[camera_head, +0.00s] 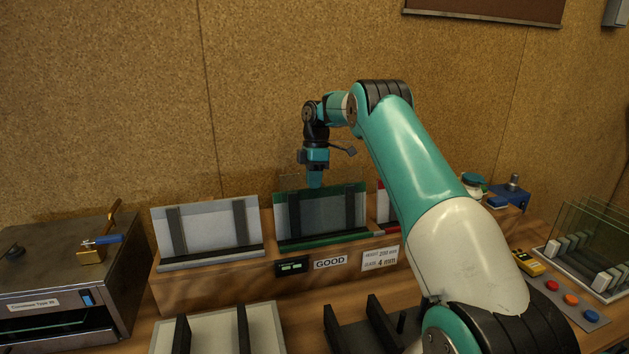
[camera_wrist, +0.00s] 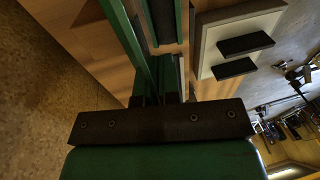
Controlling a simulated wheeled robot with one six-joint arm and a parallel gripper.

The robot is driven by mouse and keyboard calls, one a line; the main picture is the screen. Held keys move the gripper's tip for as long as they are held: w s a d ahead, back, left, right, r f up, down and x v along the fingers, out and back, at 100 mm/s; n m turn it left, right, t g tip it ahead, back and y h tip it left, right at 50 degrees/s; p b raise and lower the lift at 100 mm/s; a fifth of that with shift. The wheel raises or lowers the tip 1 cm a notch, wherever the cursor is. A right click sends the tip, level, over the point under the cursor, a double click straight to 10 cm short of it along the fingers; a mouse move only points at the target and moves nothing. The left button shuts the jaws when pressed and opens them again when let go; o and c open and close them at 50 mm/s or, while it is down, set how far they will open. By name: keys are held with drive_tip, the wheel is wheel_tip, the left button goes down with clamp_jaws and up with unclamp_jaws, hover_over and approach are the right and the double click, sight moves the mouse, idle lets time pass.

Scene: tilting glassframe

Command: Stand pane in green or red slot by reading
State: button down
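A clear glass pane (camera_head: 291,182) stands nearly upright at the green-edged slot (camera_head: 328,239), its top rising above the dark backing board. My gripper (camera_head: 314,183) is at the pane's top edge, pointing down, and appears shut on it. In the wrist view the two dark fingertips (camera_wrist: 158,98) are close together, with a narrow green glass edge (camera_wrist: 124,42) running down to them. Whether the pane's foot rests fully in the slot is hidden. The red-edged slot (camera_head: 385,205) is to the right, mostly behind my arm. A small display (camera_head: 291,267) has green marks too small to read.
A "GOOD" label (camera_head: 330,263) and a "200 mm, 4 mm" card (camera_head: 380,259) are on the wooden stand. A white-backed rack (camera_head: 207,229) stands left, beside a metal machine (camera_head: 60,270). Several panes stand in a rack (camera_head: 590,240) at right. Coloured buttons (camera_head: 571,300) sit before it.

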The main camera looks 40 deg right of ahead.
drive_tip(key=c, duration=1.2)
unclamp_jaws()
drive_tip(key=shift+c, duration=0.2)
drive_tip(key=s+p+v, duration=0.1)
drive_tip(key=p+v, duration=0.6)
drive_tip(key=p, duration=0.2)
drive_tip(key=shift+w+r, duration=0.3)
drive_tip(key=shift+w, duration=0.2)
